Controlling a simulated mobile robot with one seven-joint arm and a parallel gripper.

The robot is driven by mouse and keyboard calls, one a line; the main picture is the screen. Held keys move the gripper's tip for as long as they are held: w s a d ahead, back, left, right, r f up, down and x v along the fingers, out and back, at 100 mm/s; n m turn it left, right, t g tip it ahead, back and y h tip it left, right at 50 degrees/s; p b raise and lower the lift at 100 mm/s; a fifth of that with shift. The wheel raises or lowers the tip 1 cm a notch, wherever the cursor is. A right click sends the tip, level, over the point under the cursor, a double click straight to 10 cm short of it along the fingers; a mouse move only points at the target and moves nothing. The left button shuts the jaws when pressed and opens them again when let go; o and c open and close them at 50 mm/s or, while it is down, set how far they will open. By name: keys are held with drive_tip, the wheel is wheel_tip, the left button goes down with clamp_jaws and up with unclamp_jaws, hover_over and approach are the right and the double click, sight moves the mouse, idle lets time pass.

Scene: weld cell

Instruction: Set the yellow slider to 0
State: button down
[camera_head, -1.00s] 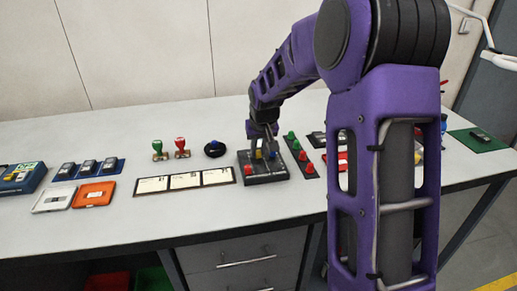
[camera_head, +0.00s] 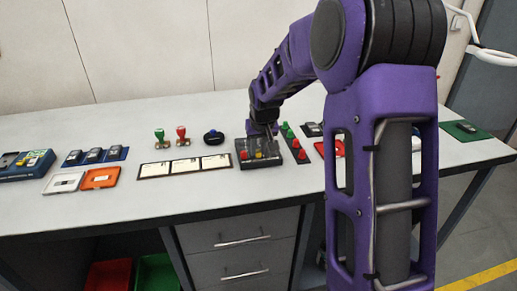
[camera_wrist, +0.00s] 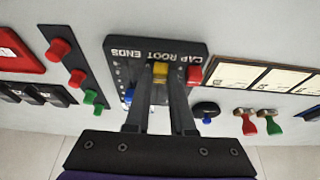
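The black slider box (camera_head: 263,164) sits on the workbench with its red slider (camera_head: 244,155) and yellow slider (camera_head: 258,155) about level near the front edge. In the wrist view, the upside-down words CAP, ROOT and ENDS run along the box's edge (camera_wrist: 122,48). The yellow slider (camera_wrist: 160,70) is in the middle column under ROOT, about level with the red slider (camera_wrist: 195,74). A blue slider (camera_wrist: 129,95) is farther from the lettering. My gripper (camera_wrist: 160,72) has its fingertips close on both sides of the yellow knob. The scale numbers are too small to read.
A strip with red and green knobs (camera_wrist: 78,76) lies beside the box. Label cards (camera_head: 184,167), stamps (camera_head: 182,137) and a round black base with a blue knob (camera_head: 213,137) stand on the other side. The bench front is clear.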

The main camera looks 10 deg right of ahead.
drive_tip(key=c, duration=1)
unclamp_jaws()
drive_tip(key=shift+s, duration=0.2)
drive_tip(key=shift+c, duration=0.2)
drive_tip(key=p+v, duration=0.2)
drive_tip(key=v, duration=1.5)
drive_tip(key=shift+r+p, duration=0.2)
drive_tip(key=shift+p, duration=0.15)
drive_tip(key=shift+a, duration=0.1)
